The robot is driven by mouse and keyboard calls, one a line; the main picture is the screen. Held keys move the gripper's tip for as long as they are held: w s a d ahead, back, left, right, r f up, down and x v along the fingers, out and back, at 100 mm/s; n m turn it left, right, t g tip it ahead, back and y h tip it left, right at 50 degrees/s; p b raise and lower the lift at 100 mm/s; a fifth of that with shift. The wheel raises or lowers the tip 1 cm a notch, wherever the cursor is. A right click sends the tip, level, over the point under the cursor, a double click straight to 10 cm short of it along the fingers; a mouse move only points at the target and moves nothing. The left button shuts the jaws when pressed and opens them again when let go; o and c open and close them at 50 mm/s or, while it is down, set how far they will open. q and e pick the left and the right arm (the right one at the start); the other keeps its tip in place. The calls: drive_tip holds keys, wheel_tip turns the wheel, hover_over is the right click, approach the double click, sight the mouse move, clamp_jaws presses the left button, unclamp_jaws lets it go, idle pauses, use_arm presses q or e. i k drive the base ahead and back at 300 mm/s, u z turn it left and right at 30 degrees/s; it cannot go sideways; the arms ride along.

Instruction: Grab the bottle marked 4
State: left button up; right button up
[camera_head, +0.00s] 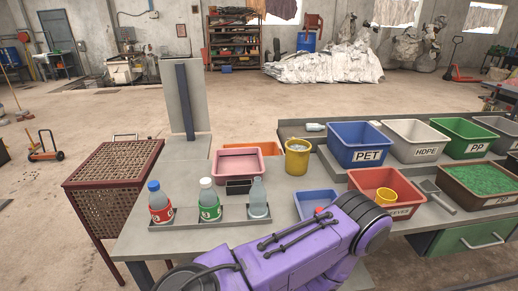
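Three bottles stand upright in a row in a shallow grey tray (234,214) on the grey table. The left bottle (160,203) has a blue cap and a red label. The middle bottle (209,201) has a white cap and a green label. The right bottle (258,199) is clear and shows no readable label. The marks on the labels are too small for me to tell which one is a 4. A purple arm of mine crosses the bottom of the view, in front of the table and to the right of the bottles. Neither gripper shows.
Behind the bottles are a pink bin (238,163) and a yellow cup (297,157). To the right are a small blue tray (307,204), a red bin (372,176) and labelled bins, including a blue PET bin (359,150). A red mesh cage (112,177) stands left of the table.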

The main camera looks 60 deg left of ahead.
sight(257, 209)
drive_tip(key=k, duration=0.95)
drive_tip(key=u, duration=1.15)
drive_tip(key=i, duration=0.3)
drive_tip(key=u, duration=0.05)
